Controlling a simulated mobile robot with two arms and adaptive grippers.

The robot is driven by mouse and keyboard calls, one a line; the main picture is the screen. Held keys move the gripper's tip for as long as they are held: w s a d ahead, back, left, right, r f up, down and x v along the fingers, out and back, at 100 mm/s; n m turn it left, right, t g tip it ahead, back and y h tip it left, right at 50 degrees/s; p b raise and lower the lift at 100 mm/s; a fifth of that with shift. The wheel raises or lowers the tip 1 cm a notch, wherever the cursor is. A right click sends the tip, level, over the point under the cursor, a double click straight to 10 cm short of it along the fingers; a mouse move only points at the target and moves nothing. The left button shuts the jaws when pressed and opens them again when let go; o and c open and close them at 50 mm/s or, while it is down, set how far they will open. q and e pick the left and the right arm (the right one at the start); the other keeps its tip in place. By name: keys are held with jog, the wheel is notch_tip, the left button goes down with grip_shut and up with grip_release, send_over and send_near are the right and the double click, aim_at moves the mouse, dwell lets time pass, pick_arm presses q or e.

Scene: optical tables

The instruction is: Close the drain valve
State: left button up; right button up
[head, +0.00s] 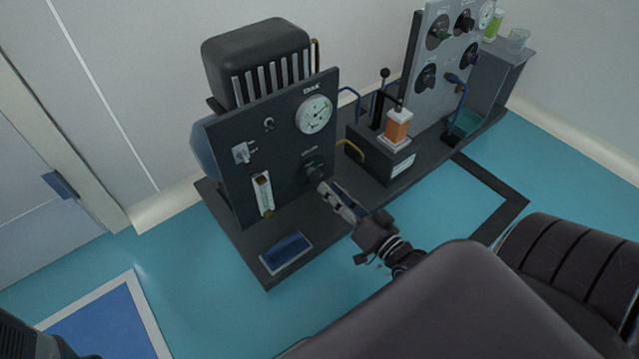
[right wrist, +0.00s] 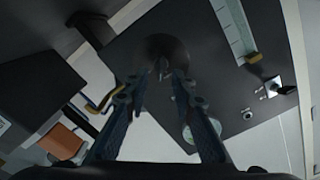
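A black round knob (head: 313,172) sits low on the right side of the dark front panel (head: 285,150), under a small label I cannot read clearly. It is the likeliest drain valve, but I cannot confirm this. In the right wrist view the knob (right wrist: 167,48) is straight ahead, with a small pointed part at its centre. My right gripper (head: 323,188) is at the knob. Its two fingers (right wrist: 160,80) are apart, with the knob between and just beyond the tips; contact is unclear. My left gripper is not in view.
The panel carries a round gauge (head: 314,114), a toggle switch (head: 241,153) and a flow tube (head: 263,194). A bent yellow pipe (head: 351,150) is close right of the knob. A black box (head: 382,160) with an orange block (head: 398,127) stands further right. A blue tray (head: 286,252) lies in front.

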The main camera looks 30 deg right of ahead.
aim_at(316, 177)
jog(key=w, duration=0.1)
jog(key=w+b, duration=0.1)
jog(key=w, duration=0.1)
jog(key=w+b, duration=0.1)
jog(key=w, duration=0.1)
jog(key=shift+w+a, duration=0.15)
jog(key=shift+a, duration=0.1)
grip_shut()
